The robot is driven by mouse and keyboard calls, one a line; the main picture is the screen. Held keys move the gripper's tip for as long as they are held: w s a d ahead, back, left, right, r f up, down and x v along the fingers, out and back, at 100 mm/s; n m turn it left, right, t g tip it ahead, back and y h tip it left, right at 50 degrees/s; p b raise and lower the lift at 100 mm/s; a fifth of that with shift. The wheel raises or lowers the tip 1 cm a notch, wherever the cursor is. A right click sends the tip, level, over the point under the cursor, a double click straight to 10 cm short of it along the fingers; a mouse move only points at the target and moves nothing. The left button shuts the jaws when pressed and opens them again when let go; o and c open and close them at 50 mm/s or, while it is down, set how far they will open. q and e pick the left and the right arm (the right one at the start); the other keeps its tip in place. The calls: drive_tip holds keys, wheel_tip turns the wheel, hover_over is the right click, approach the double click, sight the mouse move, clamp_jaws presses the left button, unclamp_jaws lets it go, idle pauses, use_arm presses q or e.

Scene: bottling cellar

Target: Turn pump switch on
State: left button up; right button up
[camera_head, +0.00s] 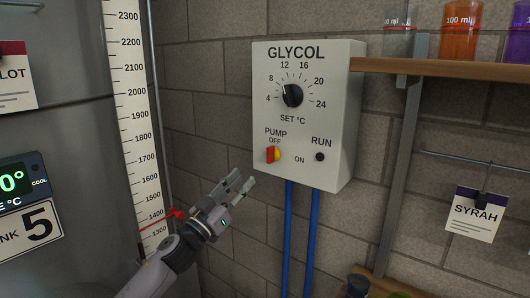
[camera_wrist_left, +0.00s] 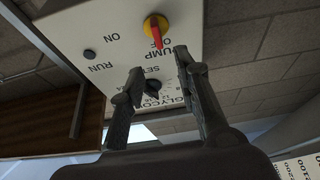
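The pump switch (camera_head: 272,155) is a red handle on a yellow round base, low on the left of the white GLYCOL control box (camera_head: 330,110). In the left wrist view the red handle (camera_wrist_left: 156,34) points toward the OFF label, not toward ON. The RUN lamp (camera_head: 320,157) is dark. My left gripper (camera_head: 243,178) is below and left of the switch, apart from it, with nothing between its fingers. In the left wrist view its fingers (camera_wrist_left: 158,62) are spread, with the switch beyond the tips. My right gripper is not in view.
A black dial (camera_head: 292,95) sits above the switch. Two blue pipes (camera_head: 300,235) run down from the box. A wooden shelf (camera_head: 440,68) with beakers adjoins the box at right. A tank with a white level scale (camera_head: 135,120) stands at left.

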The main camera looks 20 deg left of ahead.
sight(268, 154)
use_arm(q)
drive_tip(key=p+x, duration=0.2)
drive_tip(key=x, duration=0.9)
drive_tip(key=shift+w+d+r, duration=0.1)
drive_tip(key=shift+d+r, duration=0.05)
clamp_jaws()
